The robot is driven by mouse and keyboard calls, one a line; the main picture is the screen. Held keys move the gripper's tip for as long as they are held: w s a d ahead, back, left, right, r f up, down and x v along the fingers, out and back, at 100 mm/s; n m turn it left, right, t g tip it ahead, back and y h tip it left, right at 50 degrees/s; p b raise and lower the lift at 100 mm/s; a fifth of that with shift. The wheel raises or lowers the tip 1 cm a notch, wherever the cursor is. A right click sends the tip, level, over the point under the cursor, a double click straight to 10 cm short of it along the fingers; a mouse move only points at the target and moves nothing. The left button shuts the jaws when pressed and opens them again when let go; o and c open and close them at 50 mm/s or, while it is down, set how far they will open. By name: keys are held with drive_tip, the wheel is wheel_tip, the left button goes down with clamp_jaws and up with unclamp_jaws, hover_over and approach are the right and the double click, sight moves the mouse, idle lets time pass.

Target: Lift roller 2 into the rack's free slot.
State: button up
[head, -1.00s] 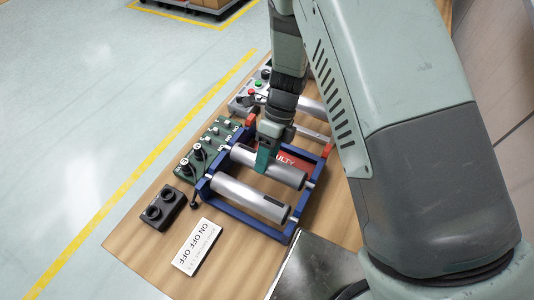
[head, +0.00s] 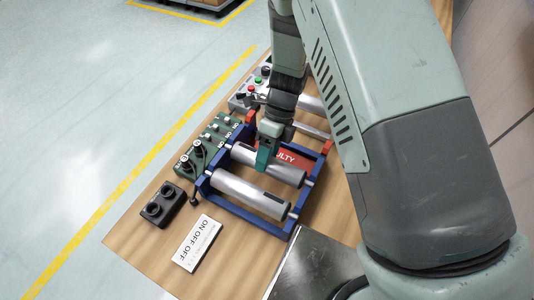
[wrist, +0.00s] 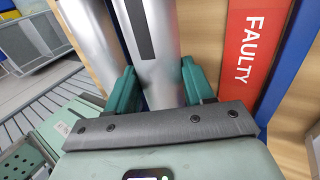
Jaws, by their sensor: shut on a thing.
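Two silver rollers lie side by side in a blue frame, the rack (head: 212,208), on the wooden table. No number shows on either roller, so I cannot tell from markings which is roller 2. My gripper (head: 266,157) points down with teal fingers shut on the farther roller (head: 282,171), near its middle. In the wrist view my gripper (wrist: 158,88) has one finger on each side of this roller (wrist: 158,65), which has a dark stripe. The nearer roller (head: 250,195) lies apart from the fingers; it also shows left in the wrist view (wrist: 90,30). My arm hides part of the scene beyond.
A red "FAULTY" plate (head: 301,160) lies beside the gripped roller. Another silver cylinder (head: 311,104) shows beyond, partly behind my arm.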

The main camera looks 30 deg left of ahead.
drive_tip(key=o, duration=1.5)
drive_tip(key=shift+c, duration=0.2)
drive_tip(key=v, duration=1)
drive_tip(key=shift+w+r, duration=0.2)
drive_tip(key=shift+r, duration=0.15)
